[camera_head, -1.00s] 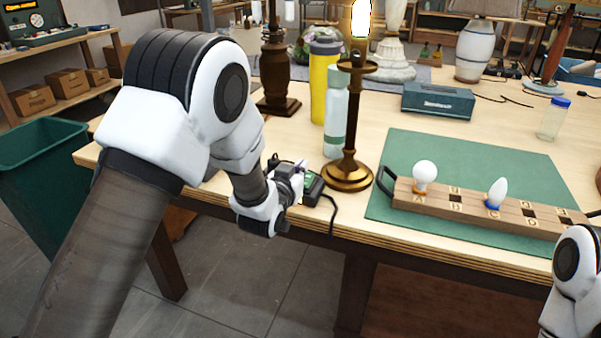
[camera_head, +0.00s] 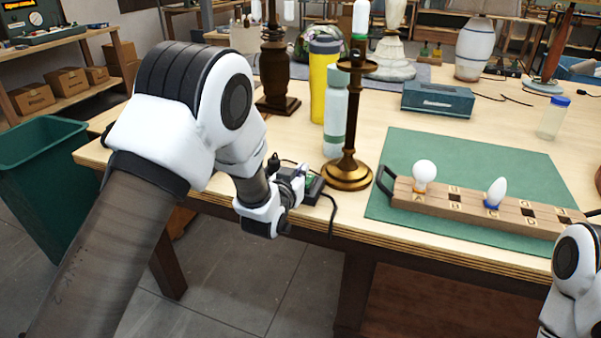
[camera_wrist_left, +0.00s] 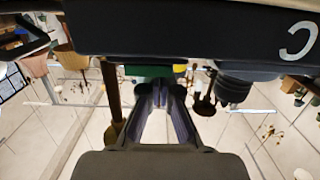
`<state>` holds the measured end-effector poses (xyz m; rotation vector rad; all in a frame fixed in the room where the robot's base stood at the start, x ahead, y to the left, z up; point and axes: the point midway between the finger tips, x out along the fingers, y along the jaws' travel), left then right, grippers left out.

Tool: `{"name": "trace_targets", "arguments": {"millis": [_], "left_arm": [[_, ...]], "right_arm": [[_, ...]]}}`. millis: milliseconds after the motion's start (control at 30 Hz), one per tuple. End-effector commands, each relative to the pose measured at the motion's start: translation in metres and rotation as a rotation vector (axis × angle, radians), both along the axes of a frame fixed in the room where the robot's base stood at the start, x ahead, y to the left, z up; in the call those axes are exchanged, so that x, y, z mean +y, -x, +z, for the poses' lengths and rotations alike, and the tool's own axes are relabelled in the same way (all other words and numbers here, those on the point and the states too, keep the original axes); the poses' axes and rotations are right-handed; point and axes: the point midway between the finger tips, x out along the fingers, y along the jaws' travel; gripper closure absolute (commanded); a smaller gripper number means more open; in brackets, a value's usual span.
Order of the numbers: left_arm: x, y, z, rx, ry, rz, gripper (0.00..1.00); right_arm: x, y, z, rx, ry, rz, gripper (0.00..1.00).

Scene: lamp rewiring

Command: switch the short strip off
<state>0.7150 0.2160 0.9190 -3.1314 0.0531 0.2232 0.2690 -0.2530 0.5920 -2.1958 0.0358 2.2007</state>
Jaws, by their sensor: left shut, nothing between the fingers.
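The short strip (camera_head: 313,190) is a small dark block with a green patch, lying at the table's front edge beside the brass lamp stand (camera_head: 348,172). A dark cord hangs from it over the edge. My left gripper (camera_head: 301,179) is shut and empty, with its tip at the strip, partly hiding it; I cannot tell whether they touch. In the left wrist view the gripper's fingers (camera_wrist_left: 158,98) point toward a green patch under a wide dark bar. The bulb (camera_head: 361,18) above the brass stand is unlit. Only part of my right arm shows, at the right edge.
A green mat (camera_head: 480,155) carries a wooden bulb holder (camera_head: 470,212) with two bulbs. A dark wooden lamp base (camera_head: 277,90) is farther back. A green bin (camera_head: 45,190) stands left.

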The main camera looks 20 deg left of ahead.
Motion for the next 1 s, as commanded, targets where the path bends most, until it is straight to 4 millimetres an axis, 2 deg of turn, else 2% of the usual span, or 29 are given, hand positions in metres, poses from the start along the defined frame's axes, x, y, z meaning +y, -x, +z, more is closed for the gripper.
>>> {"name": "trace_targets", "arguments": {"millis": [33, 133, 167, 200, 400, 500, 667, 1000], "left_arm": [[0.001, -0.003, 0.017, -0.004, 0.0, 0.0, 1.0], [0.002, -0.01, 0.043, -0.006, 0.0, 0.001, 1.0], [0.002, -0.001, 0.035, -0.001, -0.001, 0.001, 1.0], [0.002, 0.01, 0.037, -0.002, -0.001, 0.001, 1.0], [0.004, 0.055, 0.053, -0.002, -0.001, 0.001, 1.0], [0.004, 0.071, 0.06, -0.004, 0.0, 0.0, 1.0], [0.005, 0.084, 0.065, -0.003, 0.0, 0.0, 1.0], [0.005, 0.084, 0.066, -0.003, 0.0, 0.0, 1.0]], "right_arm": [[0.0, 0.0, 0.013, 0.0, 0.0, 0.0, 0.6], [0.0, 0.0, 0.03, 0.0, 0.0, 0.0, 0.6], [0.0, 0.0, 0.02, -0.001, 0.0, 0.0, 0.6], [0.0, -0.001, 0.016, -0.001, 0.0, 0.0, 0.6], [0.0, 0.0, 0.011, 0.0, 0.0, 0.0, 0.6], [0.0, 0.0, 0.01, 0.0, 0.0, 0.0, 0.6], [0.0, 0.0, 0.009, 0.0, 0.0, 0.0, 0.6], [0.0, 0.0, 0.01, 0.0, 0.0, 0.0, 0.6]]}}
